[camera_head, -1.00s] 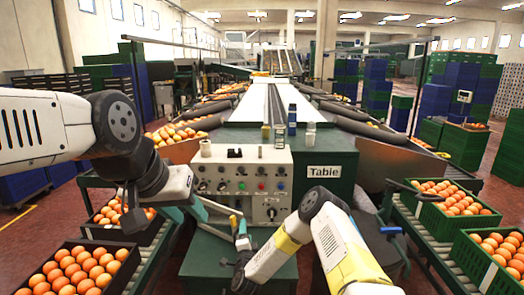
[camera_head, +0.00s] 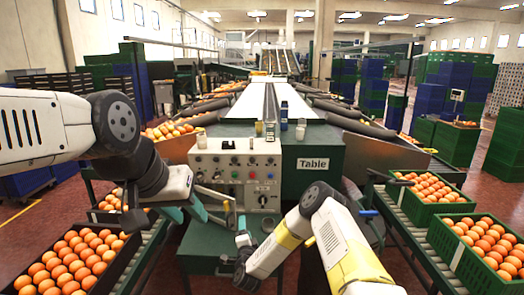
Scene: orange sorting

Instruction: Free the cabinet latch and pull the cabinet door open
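The green cabinet (camera_head: 298,192) stands ahead of me with a "Table" label and a pale control panel (camera_head: 207,163) on its front. A dark rotary knob (camera_head: 263,199) sits at the panel's lower right; I cannot tell whether it is the latch. My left gripper (camera_head: 232,207) is open, its fingers apart in front of the panel's lower left, with nothing visible between them. The door's edge and state are not clear behind my arms.
Crates of oranges stand on the left conveyor (camera_head: 152,256), including a black crate (camera_head: 118,272). Green crates (camera_head: 443,246) of oranges stand on the right conveyor (camera_head: 405,238). Small bottles (camera_head: 300,130) stand on the cabinet top. Stacked bins fill the far sides.

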